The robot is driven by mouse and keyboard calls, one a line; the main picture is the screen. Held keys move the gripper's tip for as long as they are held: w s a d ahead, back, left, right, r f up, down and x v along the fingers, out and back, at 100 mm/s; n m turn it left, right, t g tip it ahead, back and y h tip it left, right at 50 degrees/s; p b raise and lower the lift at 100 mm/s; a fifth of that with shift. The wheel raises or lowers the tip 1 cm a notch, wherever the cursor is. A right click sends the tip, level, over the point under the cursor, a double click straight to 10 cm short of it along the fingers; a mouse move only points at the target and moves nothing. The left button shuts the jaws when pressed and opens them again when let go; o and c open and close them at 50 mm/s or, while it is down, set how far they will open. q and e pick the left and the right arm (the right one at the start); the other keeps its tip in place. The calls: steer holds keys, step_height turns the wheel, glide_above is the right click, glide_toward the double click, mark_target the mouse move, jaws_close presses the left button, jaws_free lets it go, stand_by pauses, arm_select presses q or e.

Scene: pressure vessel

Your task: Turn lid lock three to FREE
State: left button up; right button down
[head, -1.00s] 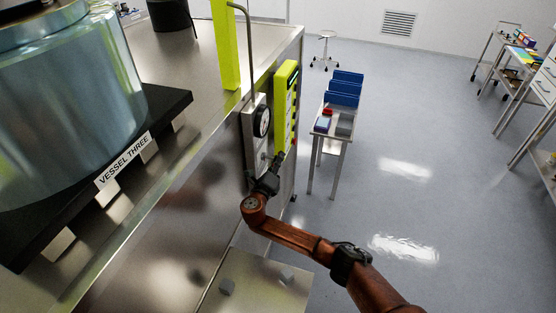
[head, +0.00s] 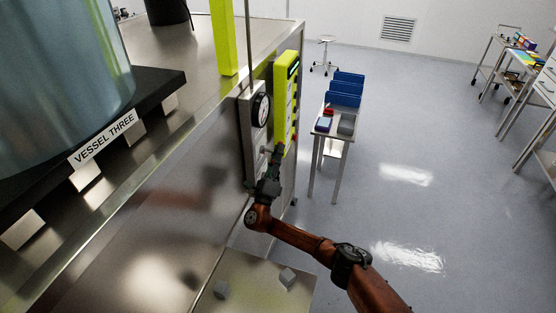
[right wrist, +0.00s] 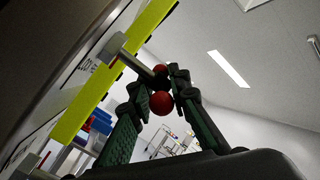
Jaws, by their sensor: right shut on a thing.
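My right gripper (head: 275,158) is at the lower part of a grey panel (head: 252,145) on the steel cabinet's end face, below a round dial. In the right wrist view, its green-padded fingers (right wrist: 158,92) are closed around the end of a grey lever (right wrist: 130,58) with red ball ends (right wrist: 161,103). The lever comes from a pale hub (right wrist: 110,48) beside partly readable lettering. Whether this lever is lid lock three, and its FREE mark, cannot be read. Vessel three (head: 60,75) stands at the left on a black base with its name plate (head: 103,137). My left gripper is not in view.
The dial (head: 261,110) and a yellow-green panel (head: 287,90) are close to the gripper. A yellow post (head: 224,38) rises from the cabinet top. A small table with blue bins (head: 347,88) stands beyond. Open floor (head: 440,170) lies to the right.

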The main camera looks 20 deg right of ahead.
steer(key=shift+r+t+h+b, duration=0.3)
steer(key=shift+t+b, duration=0.2)
steer(key=shift+b, duration=0.3)
steer(key=c, duration=2)
jaws_free()
steer(key=shift+s+a, duration=0.1)
steer(key=shift+f, duration=0.15)
steer(key=shift+f, duration=0.1)
steer(key=shift+v, duration=3.6)
